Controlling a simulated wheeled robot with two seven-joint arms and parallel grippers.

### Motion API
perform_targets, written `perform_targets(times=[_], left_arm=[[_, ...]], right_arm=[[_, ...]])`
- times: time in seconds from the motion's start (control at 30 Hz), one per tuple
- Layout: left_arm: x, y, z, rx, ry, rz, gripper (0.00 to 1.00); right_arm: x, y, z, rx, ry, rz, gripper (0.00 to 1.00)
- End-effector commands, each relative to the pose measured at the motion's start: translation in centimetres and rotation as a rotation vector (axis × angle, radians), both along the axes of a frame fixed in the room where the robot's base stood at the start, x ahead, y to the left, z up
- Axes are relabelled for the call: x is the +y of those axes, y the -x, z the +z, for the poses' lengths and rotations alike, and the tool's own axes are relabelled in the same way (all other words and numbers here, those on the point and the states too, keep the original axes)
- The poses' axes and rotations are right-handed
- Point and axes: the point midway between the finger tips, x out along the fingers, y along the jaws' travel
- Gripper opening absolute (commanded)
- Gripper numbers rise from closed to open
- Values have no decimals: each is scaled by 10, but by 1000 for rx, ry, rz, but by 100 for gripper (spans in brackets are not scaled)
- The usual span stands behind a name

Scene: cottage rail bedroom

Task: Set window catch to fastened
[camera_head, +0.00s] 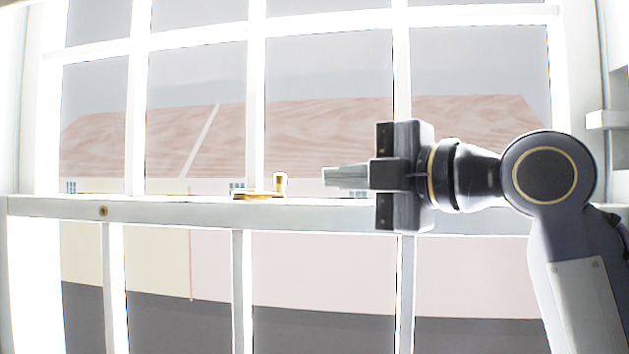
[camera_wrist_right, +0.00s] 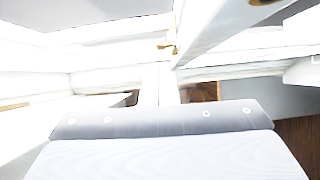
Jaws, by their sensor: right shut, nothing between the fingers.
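The window catch (camera_head: 260,192) is a small brass piece on top of the window's white middle rail (camera_head: 180,212). It has a flat base and a short upright knob at its right end. A small brass-coloured part, apparently the catch, shows near the top of the right wrist view (camera_wrist_right: 168,47), but little of it can be made out. My right gripper (camera_head: 326,176) comes in from the right with its fingers pointing left. It is shut and empty, a short way right of the knob and apart from it in the picture. My left gripper is not in view.
White vertical and horizontal bars (camera_head: 256,100) divide the window panes above and below the rail. A white bracket (camera_head: 605,120) juts from the frame at the far right. The space left of the catch is clear.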

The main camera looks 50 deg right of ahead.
Motion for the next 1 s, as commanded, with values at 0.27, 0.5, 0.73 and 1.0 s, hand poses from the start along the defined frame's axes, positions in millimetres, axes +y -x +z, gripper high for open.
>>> perform_targets(times=[0.27, 0.5, 0.73, 1.0], left_arm=[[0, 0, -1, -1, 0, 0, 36], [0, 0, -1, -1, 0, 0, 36], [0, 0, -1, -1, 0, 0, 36], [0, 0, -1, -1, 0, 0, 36]], right_arm=[[-14, 33, 1, -2, -1, -1, 0], [-15, 37, 1, -1, 0, 0, 0], [-15, 36, 1, -1, 0, 0, 0], [-13, 34, -1, 5, -4, 2, 0]])
